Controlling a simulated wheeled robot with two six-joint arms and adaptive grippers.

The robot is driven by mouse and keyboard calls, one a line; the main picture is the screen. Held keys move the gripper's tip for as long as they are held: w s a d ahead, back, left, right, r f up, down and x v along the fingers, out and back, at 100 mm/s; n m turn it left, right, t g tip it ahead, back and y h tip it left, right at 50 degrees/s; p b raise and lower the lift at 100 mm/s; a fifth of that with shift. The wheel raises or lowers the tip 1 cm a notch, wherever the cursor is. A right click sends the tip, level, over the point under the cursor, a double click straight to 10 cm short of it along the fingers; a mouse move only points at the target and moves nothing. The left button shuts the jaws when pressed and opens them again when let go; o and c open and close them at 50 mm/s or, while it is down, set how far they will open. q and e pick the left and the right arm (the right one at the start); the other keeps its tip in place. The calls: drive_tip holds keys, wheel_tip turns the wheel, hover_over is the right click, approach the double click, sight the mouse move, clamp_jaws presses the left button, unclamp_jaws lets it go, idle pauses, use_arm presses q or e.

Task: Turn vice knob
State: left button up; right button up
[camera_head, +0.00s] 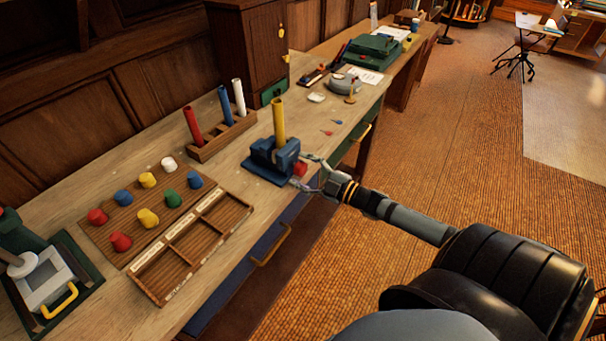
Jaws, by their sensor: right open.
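The blue vice (266,166) stands near the front edge of the wooden workbench. A yellow tube (278,118) stands upright in it. The red vice knob (301,168) sticks out from the vice's right side. My right gripper (301,171) is open at the knob, with one finger on its far side and one on its near side. I cannot tell whether the fingers touch the knob. My left gripper is not in view.
A wooden rack (222,136) with red, blue and white tubes stands behind the vice. A board with several coloured knobs (147,180) and a divided tray (190,248) lie to the left. A yellow drawer handle (271,246) sticks out below the bench front.

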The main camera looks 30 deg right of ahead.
drive_tip(key=c, duration=1.1)
drive_tip(key=m, duration=0.3)
drive_tip(key=shift+m, duration=0.4)
drive_tip(key=shift+c, duration=0.2)
drive_tip(key=o, duration=1.1)
drive_tip(key=shift+o, duration=0.2)
drive_tip(key=v, duration=0.7)
drive_tip(key=shift+s+d, duration=0.15)
drive_tip(key=shift+s, duration=0.05)
